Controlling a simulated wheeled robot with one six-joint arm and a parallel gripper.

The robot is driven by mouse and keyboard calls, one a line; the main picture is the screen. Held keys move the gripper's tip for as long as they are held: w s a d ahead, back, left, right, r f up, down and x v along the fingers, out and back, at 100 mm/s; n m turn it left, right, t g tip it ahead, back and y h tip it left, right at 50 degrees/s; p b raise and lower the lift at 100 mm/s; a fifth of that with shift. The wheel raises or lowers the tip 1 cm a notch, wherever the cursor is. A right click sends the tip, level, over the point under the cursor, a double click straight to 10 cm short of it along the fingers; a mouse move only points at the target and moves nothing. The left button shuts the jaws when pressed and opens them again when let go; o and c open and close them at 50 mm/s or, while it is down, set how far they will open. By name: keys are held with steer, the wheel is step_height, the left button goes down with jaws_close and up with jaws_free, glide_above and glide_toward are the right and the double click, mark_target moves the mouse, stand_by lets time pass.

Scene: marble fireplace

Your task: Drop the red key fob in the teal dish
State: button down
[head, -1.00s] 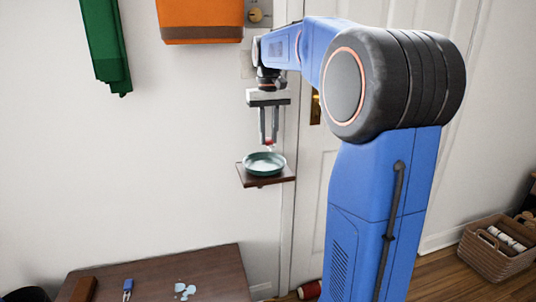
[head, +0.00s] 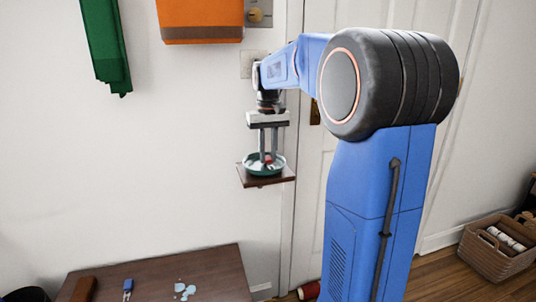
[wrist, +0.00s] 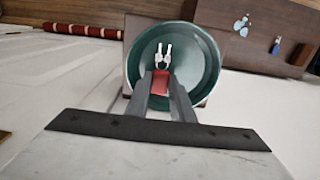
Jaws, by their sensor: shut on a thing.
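The teal dish (head: 279,170) stands on a small brown wall shelf (head: 249,179) beside the door. It also shows in the wrist view (wrist: 208,62). My gripper (head: 268,158) points down with its fingertips low over the dish. It is shut on the red key fob (wrist: 160,83), which sits between the fingertips. Pale keys (wrist: 163,54) hang from the fob, over the inside of the dish. I cannot tell whether the keys touch the dish bottom.
A dark wooden table (head: 212,263) below holds a blue key fob (head: 128,284), pale blue pieces (head: 182,290) and a brown block (head: 84,290). An orange wall box (head: 201,22) and green cloth (head: 105,45) hang above. A basket (head: 498,250) stands at right.

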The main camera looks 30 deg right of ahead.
steer(key=shift+f, duration=0.35)
steer(key=c, duration=1.8)
jaws_free()
